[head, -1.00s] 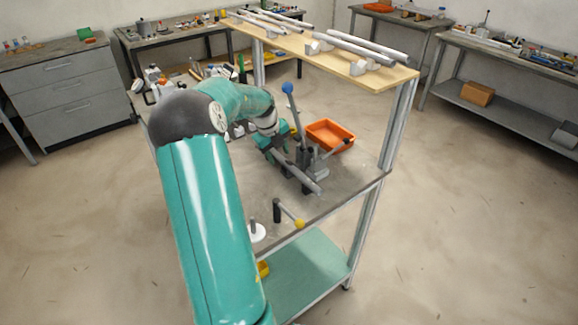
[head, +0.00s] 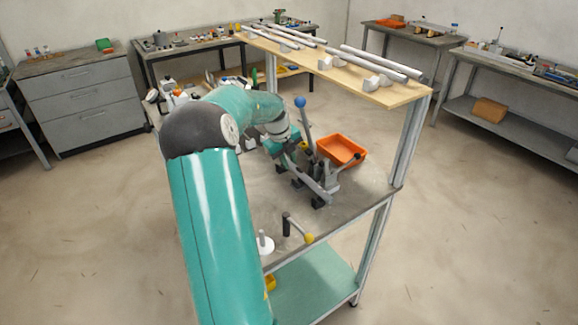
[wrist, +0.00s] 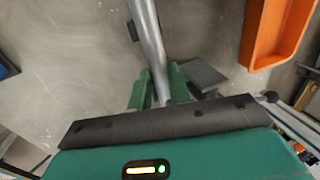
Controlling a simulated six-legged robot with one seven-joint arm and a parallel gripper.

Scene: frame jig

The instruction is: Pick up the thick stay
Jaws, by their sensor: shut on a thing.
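A grey round bar (wrist: 148,35), which I take for the thick stay, runs from the top of the wrist view down between the two fingers of my gripper (wrist: 159,76). The gripper is shut on it. In the head view the bar (head: 316,186) slants towards the lower right, over dark jig blocks (head: 318,201) on the workbench. My gripper (head: 290,158) is at its far left end and partly hidden by my arm. I cannot tell whether the bar touches the blocks.
A blue-knobbed lever (head: 301,103) stands close behind the bar. An orange tray (head: 341,149) lies to the right. A yellow-knobbed handle (head: 308,238) is at the front.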

